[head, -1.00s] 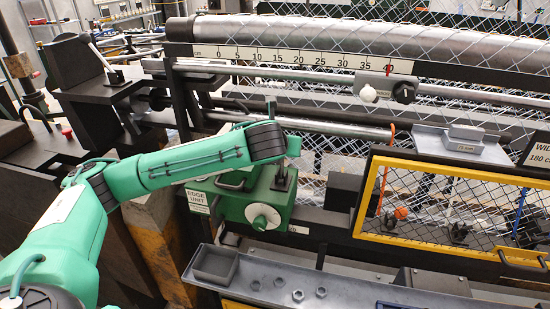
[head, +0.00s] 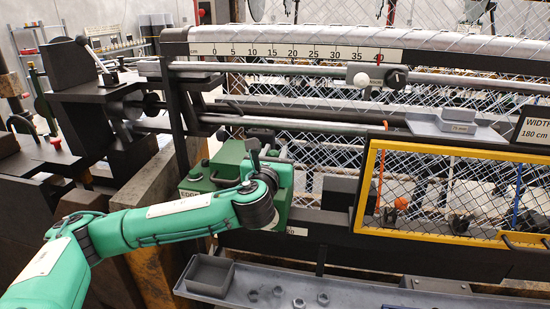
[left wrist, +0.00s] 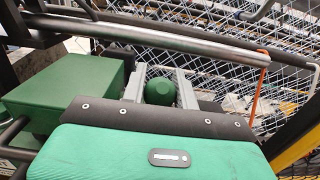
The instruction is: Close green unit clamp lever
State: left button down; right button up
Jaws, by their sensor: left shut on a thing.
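The green edge unit (head: 226,160) stands on the machine below the left end of the scale, partly hidden by my left arm. Its green housing also shows at the left in the left wrist view (left wrist: 65,95). My left gripper (head: 262,152) is at the right part of the unit, with its fingers small and partly hidden in the head view. In the left wrist view, a round green knob (left wrist: 160,91) sits between the two grey fingers, and the gripper is shut on it. The lever shaft below the knob is hidden by the gripper body. My right gripper is not in view.
A yellow-framed mesh guard (head: 366,190) stands right of the unit. A grey tray (head: 265,284) with several nuts runs along the front below. A metal bar (left wrist: 160,36) passes close beyond the fingers. An orange hook (left wrist: 258,85) hangs to the right.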

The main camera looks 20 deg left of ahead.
pick_arm(q)
jog(key=shift+f, duration=0.1)
dwell(0.3)
jog(key=c, duration=1.1)
grip_release()
jog(key=shift+s, duration=0.15)
jog(key=shift+s+d, duration=0.15)
jog(key=shift+s, duration=0.2)
jog(key=b+v, duration=0.2)
jog(key=v, duration=1)
jog(key=shift+s, duration=0.4)
jog(key=shift+d, duration=0.15)
